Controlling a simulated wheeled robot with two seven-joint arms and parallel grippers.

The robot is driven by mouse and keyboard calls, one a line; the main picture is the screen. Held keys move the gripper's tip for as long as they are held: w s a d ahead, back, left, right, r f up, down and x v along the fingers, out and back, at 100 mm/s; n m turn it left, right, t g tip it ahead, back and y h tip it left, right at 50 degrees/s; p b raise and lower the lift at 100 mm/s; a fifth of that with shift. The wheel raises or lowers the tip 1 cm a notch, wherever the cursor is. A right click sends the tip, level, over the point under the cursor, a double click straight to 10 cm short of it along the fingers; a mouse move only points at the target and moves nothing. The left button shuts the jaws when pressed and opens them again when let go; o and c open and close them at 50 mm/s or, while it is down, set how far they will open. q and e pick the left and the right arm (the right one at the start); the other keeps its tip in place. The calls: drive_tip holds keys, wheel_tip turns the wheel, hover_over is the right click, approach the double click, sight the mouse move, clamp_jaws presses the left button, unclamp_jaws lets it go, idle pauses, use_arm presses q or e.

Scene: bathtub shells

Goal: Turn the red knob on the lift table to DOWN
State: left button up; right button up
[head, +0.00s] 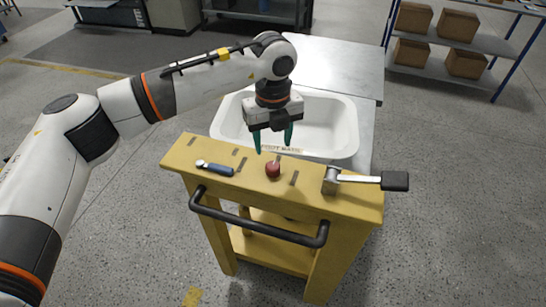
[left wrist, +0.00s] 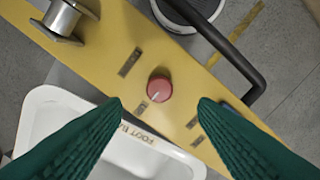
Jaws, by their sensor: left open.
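The red knob (head: 272,169) sits on the yellow top of the lift table (head: 312,196). In the left wrist view the knob (left wrist: 160,86) is round, with a white pointer mark toward the lower left, on the tub side. My left gripper (head: 273,146) points down with green fingers, open and empty, just above and behind the knob. In the left wrist view the knob shows between and a little beyond the fingertips of the gripper (left wrist: 160,103), apart from both. My right gripper is not in view.
A blue-handled tool (head: 216,168) lies left of the knob. A metal lever with a black grip (head: 394,181) stands at the right end. A black bar handle (head: 260,228) runs along the front. The white tub (head: 340,125) is behind the table.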

sight(273, 166)
use_arm(q)
wheel_tip(273, 166, down, 8)
drive_tip(key=shift+r+p, duration=0.25)
drive_tip(key=shift+p, duration=0.4)
